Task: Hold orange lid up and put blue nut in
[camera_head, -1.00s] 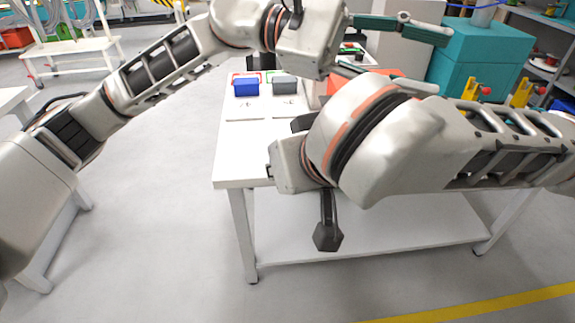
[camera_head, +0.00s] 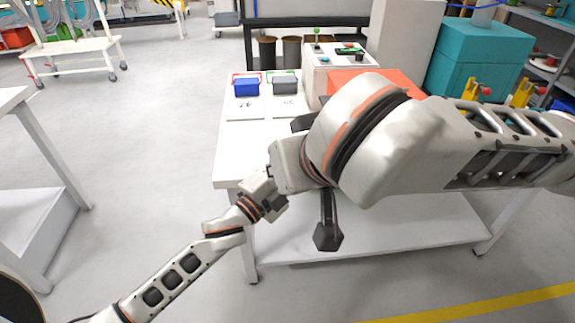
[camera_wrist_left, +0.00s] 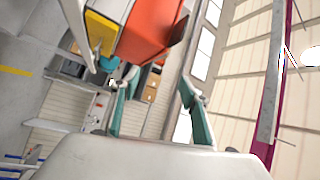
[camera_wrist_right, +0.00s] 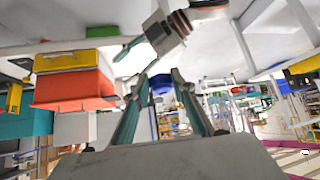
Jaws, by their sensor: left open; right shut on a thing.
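The orange lid (camera_head: 372,79) shows behind my right arm in the head view. In the right wrist view it is an orange block (camera_wrist_right: 75,89) against a yellow part, left of and apart from the fingers; it also shows at the top of the left wrist view (camera_wrist_left: 150,28). My right gripper (camera_wrist_right: 160,78) is shut on a small dark blue thing (camera_wrist_right: 161,84), which looks like the blue nut. My left gripper (camera_wrist_left: 160,80) is open, with nothing clearly between its fingers.
A blue bin (camera_head: 246,87) and a grey bin (camera_head: 285,86) stand on the white table (camera_head: 235,150). My two wrists are very close together at the table's front edge.

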